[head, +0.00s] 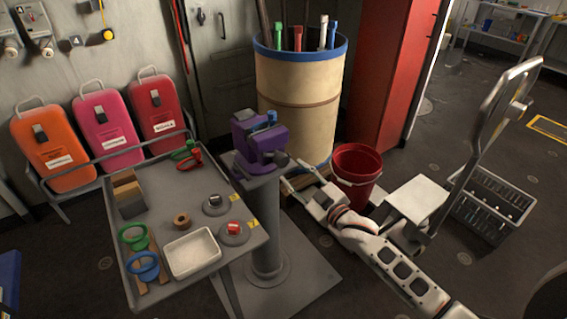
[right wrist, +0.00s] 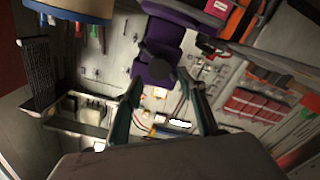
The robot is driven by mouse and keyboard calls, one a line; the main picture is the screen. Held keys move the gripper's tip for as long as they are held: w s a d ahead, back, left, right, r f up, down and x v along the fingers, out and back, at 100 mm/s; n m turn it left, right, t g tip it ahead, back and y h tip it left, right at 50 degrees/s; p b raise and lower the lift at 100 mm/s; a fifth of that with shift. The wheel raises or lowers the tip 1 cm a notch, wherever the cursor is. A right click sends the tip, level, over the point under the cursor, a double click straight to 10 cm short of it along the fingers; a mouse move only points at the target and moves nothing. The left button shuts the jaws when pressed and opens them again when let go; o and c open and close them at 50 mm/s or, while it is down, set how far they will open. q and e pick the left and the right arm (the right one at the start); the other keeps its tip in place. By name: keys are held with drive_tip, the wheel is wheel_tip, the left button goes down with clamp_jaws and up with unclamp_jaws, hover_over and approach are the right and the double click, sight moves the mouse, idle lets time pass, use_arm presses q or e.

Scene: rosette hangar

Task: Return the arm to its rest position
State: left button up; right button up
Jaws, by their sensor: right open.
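My right arm (head: 385,258) reaches in from the lower right of the head view, white with dark panels. My right gripper (head: 292,176) is at its end, just right of the purple vise (head: 260,140) on its grey pedestal. In the right wrist view the two fingers of the right gripper (right wrist: 167,90) stand wide apart with nothing held between them. The purple vise (right wrist: 158,62) shows beyond the fingers there. I cannot tell whether the gripper touches the vise or pedestal. My left gripper is not in view.
A grey cart (head: 150,200) with a white tray (head: 192,253) and green and blue rings stands left of the pedestal. A red bucket (head: 357,172) and a large drum (head: 298,100) are close behind the gripper. A white stool (head: 416,198) and grey crate (head: 492,204) stand right.

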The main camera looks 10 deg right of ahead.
drive_tip(key=shift+s+d, duration=0.1)
drive_tip(key=shift+s, duration=0.15)
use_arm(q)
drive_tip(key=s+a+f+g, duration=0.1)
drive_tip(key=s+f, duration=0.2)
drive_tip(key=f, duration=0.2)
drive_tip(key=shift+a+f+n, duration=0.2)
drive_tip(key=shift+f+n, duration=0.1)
use_arm(e)
drive_tip(key=s+f+m+g+h, duration=0.1)
drive_tip(key=s+f+m+g, duration=0.1)
drive_tip(key=s+f, duration=0.5)
drive_tip(key=s+d+f+m+g+h, duration=0.1)
drive_tip(key=s+f+m+g, duration=0.1)
drive_tip(key=s+f, duration=0.6)
drive_tip(key=s+d+f+m+g+h, duration=0.1)
drive_tip(key=s+f, duration=0.7)
drive_tip(key=s, duration=0.8)
drive_tip(key=shift+s+m+g+h, duration=0.25)
drive_tip(key=shift+m+g+h, duration=0.35)
drive_tip(key=shift+g, duration=0.2)
